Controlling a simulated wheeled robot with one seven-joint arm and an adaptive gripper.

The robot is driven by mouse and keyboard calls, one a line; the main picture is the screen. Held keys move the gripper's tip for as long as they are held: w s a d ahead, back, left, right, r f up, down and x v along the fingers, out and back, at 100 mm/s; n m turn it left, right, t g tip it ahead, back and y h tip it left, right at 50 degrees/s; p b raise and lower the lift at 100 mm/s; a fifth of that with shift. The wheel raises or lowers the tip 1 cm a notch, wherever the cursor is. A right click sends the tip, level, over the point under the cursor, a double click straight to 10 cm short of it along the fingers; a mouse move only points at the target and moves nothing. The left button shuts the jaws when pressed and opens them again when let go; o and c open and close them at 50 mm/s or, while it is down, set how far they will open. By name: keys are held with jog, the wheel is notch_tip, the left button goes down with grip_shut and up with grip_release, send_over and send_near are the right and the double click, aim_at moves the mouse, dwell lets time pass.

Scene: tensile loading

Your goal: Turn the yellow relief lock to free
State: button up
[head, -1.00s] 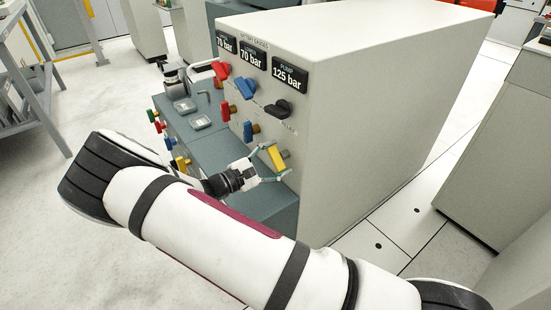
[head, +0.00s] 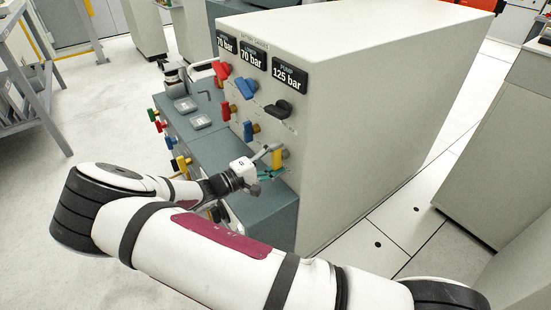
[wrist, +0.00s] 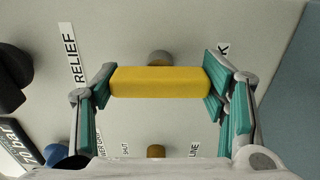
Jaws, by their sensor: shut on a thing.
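The yellow relief lock (head: 277,160) is a block-shaped handle low on the front of the pale cabinet, below the black handle. In the wrist view the lock (wrist: 160,81) spans the space between my fingers, beside the RELIEF label (wrist: 72,54). My gripper (head: 268,163) is at the lock, and in the wrist view my gripper (wrist: 160,88) is shut on its two ends with the teal pads. A second label on the right is mostly hidden by the right finger; only a K shows. The lock's round stem shows behind it.
The cabinet (head: 380,120) has pressure displays (head: 290,76) and red (head: 222,70), blue (head: 245,87) and black (head: 278,108) handles above. A blue handle (head: 250,131) is left of the lock. Another yellow handle (head: 181,164) is on the lower bench.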

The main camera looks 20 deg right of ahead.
jog(key=shift+m, duration=0.3)
jog(key=o, duration=1.2)
jog(key=shift+c, duration=0.2)
jog(key=v, duration=1.2)
jog(key=shift+r, duration=0.1)
